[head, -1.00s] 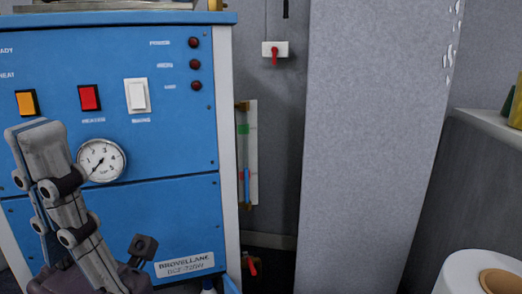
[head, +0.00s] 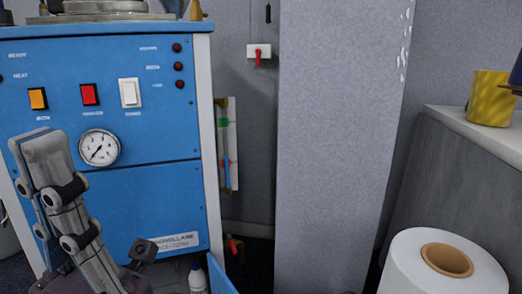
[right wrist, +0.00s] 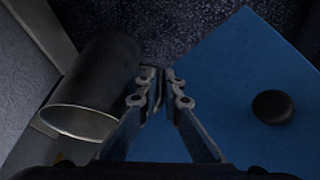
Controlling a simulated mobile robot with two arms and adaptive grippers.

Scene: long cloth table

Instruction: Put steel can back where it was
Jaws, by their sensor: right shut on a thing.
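My left gripper (head: 95,205) stands in front of the blue machine (head: 160,135) in the head view, its fingers spread and nothing between them. My right gripper (right wrist: 160,82) shows in the right wrist view with its fingertips close together. It seems to be shut on the edge of a blue panel (right wrist: 235,75) with a black round knob. A dark, open-ended cylinder with a pale rim (right wrist: 95,85) lies left of the fingers, apart from their grip. It may be the steel can, but I cannot be sure. The right gripper is not visible in the head view.
A white paper roll (head: 400,265) stands at the lower right. A yellow pot (head: 490,100) sits on the grey ledge (head: 470,128). A grey pillar (head: 330,150) rises right of the machine.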

